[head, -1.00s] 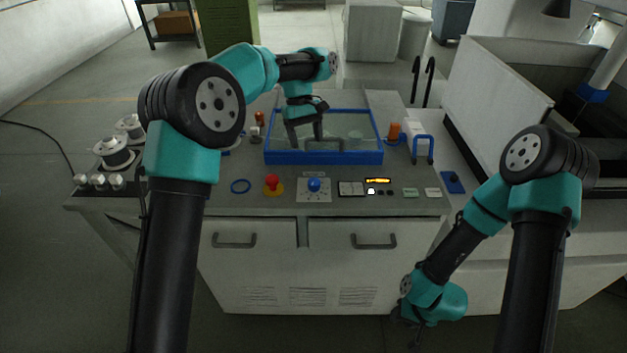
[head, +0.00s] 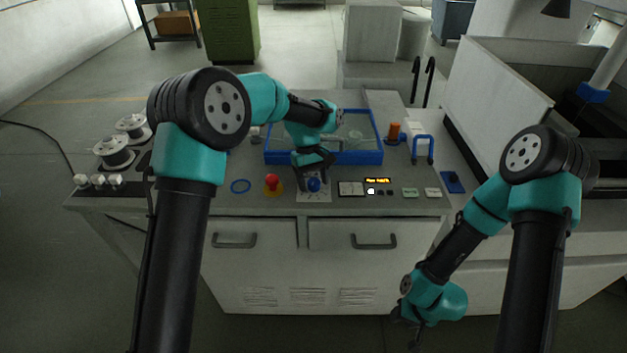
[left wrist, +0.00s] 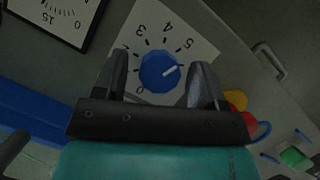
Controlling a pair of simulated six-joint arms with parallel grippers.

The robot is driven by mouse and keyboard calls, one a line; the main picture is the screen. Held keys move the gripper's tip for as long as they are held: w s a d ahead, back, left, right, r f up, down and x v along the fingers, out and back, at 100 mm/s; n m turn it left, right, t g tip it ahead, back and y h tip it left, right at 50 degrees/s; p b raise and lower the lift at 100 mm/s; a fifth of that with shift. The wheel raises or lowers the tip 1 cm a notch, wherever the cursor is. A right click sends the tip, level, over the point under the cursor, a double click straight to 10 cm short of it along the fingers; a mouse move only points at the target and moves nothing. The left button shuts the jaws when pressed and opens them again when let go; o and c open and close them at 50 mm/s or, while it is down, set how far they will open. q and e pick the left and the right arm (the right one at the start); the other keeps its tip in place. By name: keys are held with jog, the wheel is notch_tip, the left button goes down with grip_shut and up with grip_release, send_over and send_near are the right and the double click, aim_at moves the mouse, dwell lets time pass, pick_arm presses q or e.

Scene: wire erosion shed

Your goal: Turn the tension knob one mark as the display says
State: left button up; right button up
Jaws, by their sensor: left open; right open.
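The blue tension knob (head: 314,186) sits on a white dial plate (head: 318,198) on the bench top. My open left gripper (head: 312,175) is over it. In the left wrist view the knob (left wrist: 158,73) shows between the two open fingers (left wrist: 160,65), with a gap on each side. Its white line points right, past the 5. The dial plate (left wrist: 150,40) shows 3, 4, 5 and 0; the right finger covers part of the scale. The display (head: 378,181) shows amber text too small to read. My right gripper (head: 412,334) hangs open and empty before the cabinet front.
A red button (head: 272,182) on a yellow base stands left of the knob, with a blue ring (head: 241,186) beyond it. A blue-framed tank (head: 350,157) lies behind. Small switches and a meter (head: 351,188) are to the right. Wire spools (head: 113,152) stand far left.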

pick_arm(q)
jog(key=c, duration=0.9)
jog(key=shift+m, duration=0.3)
jog(key=m+y, duration=0.1)
jog(key=m, duration=0.2)
jog(key=shift+d, duration=0.1)
jog(key=shift+m+y, duration=1)
jog(key=shift+m, duration=1.2)
jog(key=o, duration=0.9)
